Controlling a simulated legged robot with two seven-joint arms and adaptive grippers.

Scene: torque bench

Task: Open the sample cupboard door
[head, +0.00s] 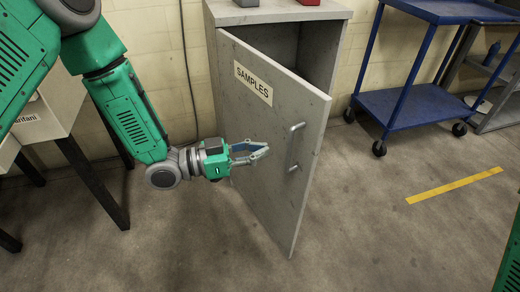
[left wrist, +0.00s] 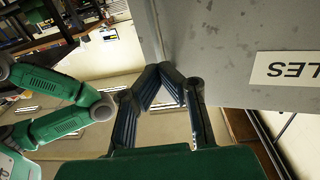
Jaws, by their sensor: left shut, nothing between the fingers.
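The grey sample cupboard (head: 345,75) stands against the wall. Its door (head: 270,180), with a "SAMPLES" label (head: 253,82), stands ajar, hinged at the left and swung outward, with a dark gap at the upper right. A vertical bar handle (head: 294,148) is on the door's outer face near its free edge. My left gripper (head: 266,150) is shut and empty, in front of the outer face, left of the handle and apart from it. In the left wrist view, the closed fingertips (left wrist: 167,70) appear close to the grey door panel (left wrist: 225,45); contact cannot be told. My right gripper is out of view.
A red item (head: 309,2) and a grey item (head: 246,3) sit on the cupboard top. A blue trolley (head: 410,105) stands to the right. A white-topped table (head: 45,110) stands at the left. The floor in front, with a yellow strip (head: 455,186), is clear.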

